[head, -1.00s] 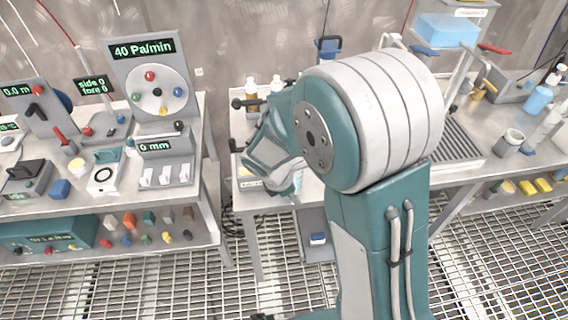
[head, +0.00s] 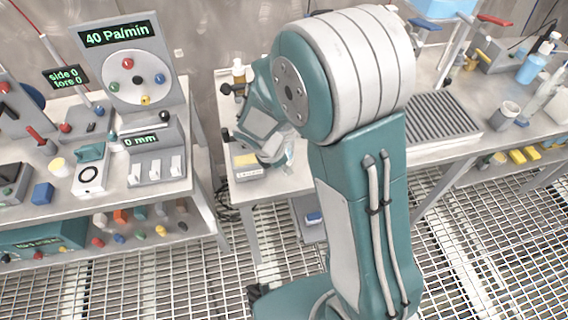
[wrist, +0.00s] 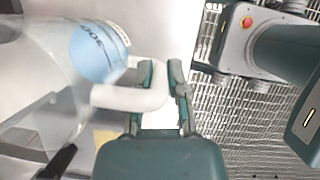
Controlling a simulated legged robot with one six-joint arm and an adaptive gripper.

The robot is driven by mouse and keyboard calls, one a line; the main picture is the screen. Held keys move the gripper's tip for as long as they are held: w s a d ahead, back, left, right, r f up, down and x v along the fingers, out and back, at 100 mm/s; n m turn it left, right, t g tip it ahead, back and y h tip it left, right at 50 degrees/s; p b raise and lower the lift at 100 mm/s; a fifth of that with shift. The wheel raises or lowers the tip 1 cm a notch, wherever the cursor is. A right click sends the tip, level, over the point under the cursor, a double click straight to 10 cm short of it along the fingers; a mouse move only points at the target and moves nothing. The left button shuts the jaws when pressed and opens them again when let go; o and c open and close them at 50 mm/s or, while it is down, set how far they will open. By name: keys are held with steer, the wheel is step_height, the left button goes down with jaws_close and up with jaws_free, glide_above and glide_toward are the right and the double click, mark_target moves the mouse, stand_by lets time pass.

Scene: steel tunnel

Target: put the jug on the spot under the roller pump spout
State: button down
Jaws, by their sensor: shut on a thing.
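In the head view my arm hides most of the gripper and jug, above the small middle table (head: 262,186). I cannot pick out the roller pump's spout or the spot under it for sure.
The left bench holds a panel (head: 120,37) reading 40 Pa/min over a disc with coloured knobs, and several small devices. The right bench has a ridged grey tray (head: 435,118), bottles (head: 537,62) and a cup (head: 503,113).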

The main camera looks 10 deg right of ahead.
steer(key=c, duration=0.7)
jaws_free()
steer(key=shift+d, duration=0.3)
steer(key=shift+o, duration=0.2)
steer(key=shift+a, duration=0.15)
steer(key=shift+a+r, duration=0.2)
steer(key=shift+r, duration=0.15)
steer(key=w+v, duration=0.1)
steer(key=v, duration=1)
steer(key=s+d+r+m+t+y, duration=0.2)
steer(key=s+d+r+m, duration=0.2)
steer(key=s+r+m, duration=0.2)
steer(key=s+d+r+m+t+y, duration=0.2)
steer(key=s+d+r+m, duration=0.2)
steer(key=s+r+m, duration=0.3)
steer(key=shift+s+m+t+y, duration=0.35)
steer(key=shift+s+m, duration=1.7)
steer(key=shift+m, duration=1.55)
steer(key=shift+d, duration=0.2)
